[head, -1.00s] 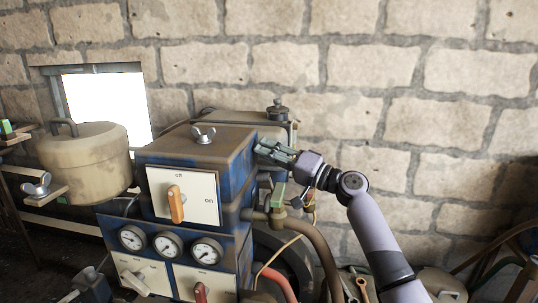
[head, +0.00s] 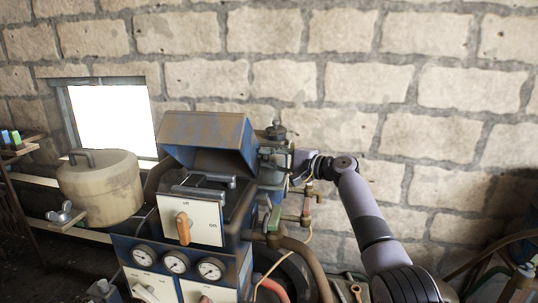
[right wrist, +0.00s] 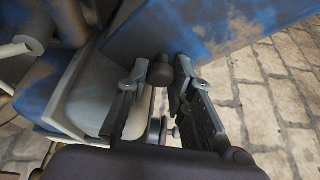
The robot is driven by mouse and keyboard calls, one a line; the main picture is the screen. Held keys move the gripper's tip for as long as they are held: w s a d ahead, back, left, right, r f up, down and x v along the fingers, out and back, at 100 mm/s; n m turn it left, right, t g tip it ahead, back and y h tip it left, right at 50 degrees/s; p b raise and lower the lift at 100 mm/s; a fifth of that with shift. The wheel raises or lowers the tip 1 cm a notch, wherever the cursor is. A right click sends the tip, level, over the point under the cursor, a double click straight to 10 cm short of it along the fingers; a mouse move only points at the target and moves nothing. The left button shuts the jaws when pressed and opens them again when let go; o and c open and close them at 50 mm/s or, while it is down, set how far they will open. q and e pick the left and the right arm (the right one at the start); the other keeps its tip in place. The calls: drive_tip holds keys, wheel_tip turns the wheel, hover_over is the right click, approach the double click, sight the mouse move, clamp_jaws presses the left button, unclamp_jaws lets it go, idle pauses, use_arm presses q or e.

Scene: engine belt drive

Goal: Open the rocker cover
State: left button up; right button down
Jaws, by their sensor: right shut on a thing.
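The rocker cover (head: 205,142) is the blue, rust-stained lid on top of the engine block. It is tilted up and back, and the top of the block (head: 205,181) shows open beneath it. In the right wrist view the blue cover (right wrist: 205,30) fills the upper part, with a short dark knob (right wrist: 161,68) at its lower edge. My right gripper (right wrist: 158,84) has its fingers on either side of this knob and is shut on it. In the head view the right gripper (head: 296,172) is at the cover's right, its fingertips partly hidden. My left gripper is not in view.
A switch panel (head: 205,224) with an orange handle and several gauges (head: 176,262) face the front. A beige tank (head: 100,190) and a wing nut (head: 65,213) on a ledge stand left. Pipes and hoses (head: 305,252) run at the right, before the stone wall (head: 400,90).

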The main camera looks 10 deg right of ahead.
drive_tip(key=shift+w+d+r+m+g+p, duration=0.25)
drive_tip(key=shift+w+m+p, duration=0.1)
drive_tip(key=shift+w+m, duration=0.15)
drive_tip(key=shift+w+d+r+m+g+p, duration=0.2)
drive_tip(key=shift+w+d+m+p, duration=0.15)
drive_tip(key=shift+m, duration=0.25)
drive_tip(key=shift+w+a, duration=0.1)
drive_tip(key=c, duration=1.7)
unclamp_jaws()
drive_tip(key=shift+f, duration=0.1)
drive_tip(key=o, duration=0.3)
drive_tip(key=shift+f, duration=0.2)
drive_tip(key=shift+h, duration=0.3)
drive_tip(key=v, duration=1.2)
